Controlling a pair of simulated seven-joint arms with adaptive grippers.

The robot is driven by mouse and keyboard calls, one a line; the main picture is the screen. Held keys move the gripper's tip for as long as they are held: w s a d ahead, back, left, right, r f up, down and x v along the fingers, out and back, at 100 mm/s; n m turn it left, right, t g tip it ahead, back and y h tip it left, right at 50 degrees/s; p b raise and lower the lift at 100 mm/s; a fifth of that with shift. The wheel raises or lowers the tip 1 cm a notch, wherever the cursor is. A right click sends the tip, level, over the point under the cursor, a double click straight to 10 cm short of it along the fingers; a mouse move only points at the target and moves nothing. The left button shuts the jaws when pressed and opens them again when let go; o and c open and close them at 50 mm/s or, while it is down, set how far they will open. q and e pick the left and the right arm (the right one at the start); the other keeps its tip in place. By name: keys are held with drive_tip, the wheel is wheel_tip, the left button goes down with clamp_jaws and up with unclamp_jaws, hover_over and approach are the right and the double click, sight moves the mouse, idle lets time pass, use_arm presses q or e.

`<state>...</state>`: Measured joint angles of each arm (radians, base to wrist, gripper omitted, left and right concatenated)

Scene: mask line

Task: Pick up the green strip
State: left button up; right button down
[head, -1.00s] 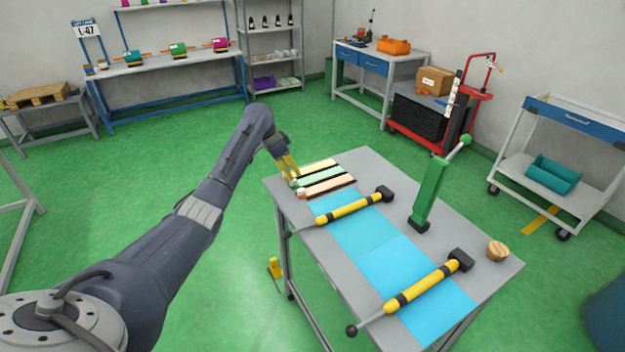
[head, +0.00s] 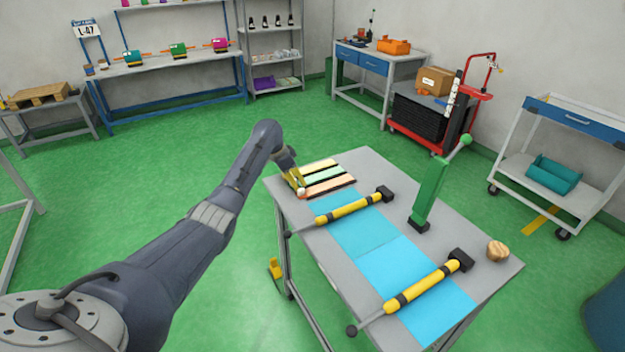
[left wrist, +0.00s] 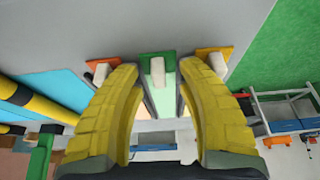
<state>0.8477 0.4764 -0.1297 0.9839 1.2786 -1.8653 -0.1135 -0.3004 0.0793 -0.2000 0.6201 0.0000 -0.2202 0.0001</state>
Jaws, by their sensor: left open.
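The green strip (head: 326,174) lies on the grey table (head: 365,165), between a yellow strip (head: 322,165) and a peach-orange strip (head: 332,186). My left gripper (head: 298,184) is at the left ends of the strips and hides part of them. In the left wrist view its yellow fingers (left wrist: 158,78) are open, one on each side of the green strip (left wrist: 147,68). A pale block sits on the end of each strip there. Whether the fingers touch the green strip cannot be told. My right gripper is not in view.
Two yellow-and-black tools (head: 350,208) (head: 430,285) lie on the blue mat (head: 375,245). A green lever stand (head: 430,195) rises at the table's right side, with a small wooden knob (head: 497,251) nearby. The grey surface around the strips' right ends is clear.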

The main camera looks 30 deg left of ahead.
use_arm(q)
drive_tip(key=shift+c, duration=0.2)
clamp_jaws()
drive_tip(key=shift+r, duration=0.15)
wheel_tip(320, 180, up, 20)
idle(0.8)
